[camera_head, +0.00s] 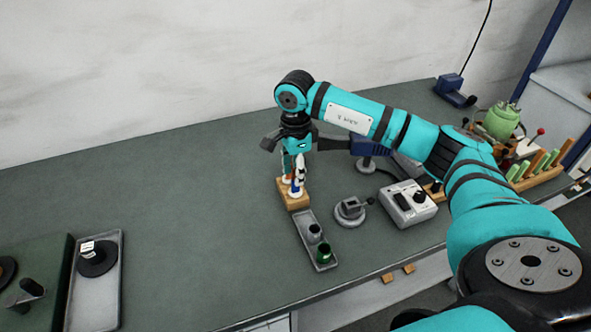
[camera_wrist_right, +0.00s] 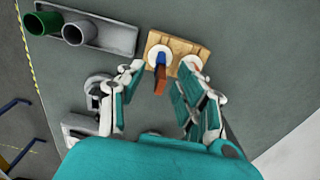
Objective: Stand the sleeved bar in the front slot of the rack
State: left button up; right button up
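The wooden rack (camera_head: 293,202) stands on the bench below my right gripper (camera_head: 297,170). In the wrist view the rack (camera_wrist_right: 177,41) has two white round slots. The bar (camera_wrist_right: 160,80), copper-brown with a blue sleeve (camera_wrist_right: 161,60), rises from the slot nearer the grey tray and appears to stand in it. My right gripper (camera_wrist_right: 163,82) is open, one finger on each side of the bar, with gaps showing. Its right finger partly covers the other white slot (camera_wrist_right: 191,64). In the head view the fingers hide most of the bar. My left gripper is not in view.
A grey tray (camera_head: 304,225) with a green cup (camera_head: 323,252) and a grey cup (camera_head: 315,233) lies just in front of the rack.

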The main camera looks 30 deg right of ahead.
notch_tip(320, 180, up, 12)
dwell(0.6)
jog(key=o, duration=0.3)
dwell(0.4)
jog(key=shift+r+p, duration=0.85)
jog(key=shift+r, duration=0.3)
notch_tip(320, 180, up, 7)
jog(key=p, duration=0.5)
jog(key=shift+f, duration=0.15)
dwell(0.4)
